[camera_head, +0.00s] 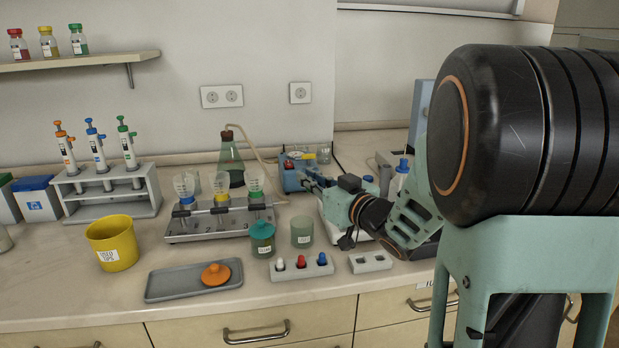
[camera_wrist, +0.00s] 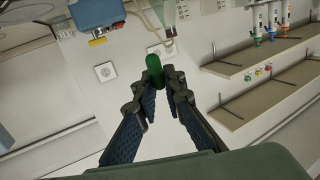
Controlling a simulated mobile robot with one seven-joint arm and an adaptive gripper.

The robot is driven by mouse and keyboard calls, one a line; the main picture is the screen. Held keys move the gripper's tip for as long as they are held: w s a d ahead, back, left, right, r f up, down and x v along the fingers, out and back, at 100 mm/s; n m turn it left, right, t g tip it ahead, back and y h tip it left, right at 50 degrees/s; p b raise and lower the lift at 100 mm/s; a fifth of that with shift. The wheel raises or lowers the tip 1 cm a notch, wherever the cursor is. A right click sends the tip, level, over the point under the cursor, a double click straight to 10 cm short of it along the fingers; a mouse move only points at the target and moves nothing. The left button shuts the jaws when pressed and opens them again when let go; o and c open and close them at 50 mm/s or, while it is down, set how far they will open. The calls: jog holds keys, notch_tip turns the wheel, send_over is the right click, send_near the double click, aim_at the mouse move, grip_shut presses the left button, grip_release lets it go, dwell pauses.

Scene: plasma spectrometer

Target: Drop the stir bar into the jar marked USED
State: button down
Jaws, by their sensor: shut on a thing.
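In the wrist view, my gripper (camera_wrist: 162,84) is shut on a small, dark green, rounded bar, the stir bar (camera_wrist: 154,66), at its fingertips. In the head view, my gripper (camera_head: 312,180) is above the bench, behind the jars; the bar cannot be made out there. A pale green jar (camera_head: 302,229) with a small white label stands below and left of my gripper. A jar with a teal lid (camera_head: 262,238), also labelled, stands just left of it. Both jar labels are too small to read surely.
A yellow bin (camera_head: 112,243) marked USED TIPS stands at left. A filter rack (camera_head: 210,234) is behind the jars. A grey tray (camera_head: 165,285) with an orange lid (camera_head: 215,274), a holder with three coloured pieces (camera_head: 302,268) and a small block (camera_head: 370,262) lie in front.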

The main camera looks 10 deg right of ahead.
aim_at(309, 192)
notch_tip(309, 192, down, 4)
jog(key=b, duration=0.2)
jog(key=shift+b, duration=0.3)
jog(key=c, duration=1.9)
grip_release()
jog(key=shift+c, duration=0.2)
jog(key=v, duration=1.2)
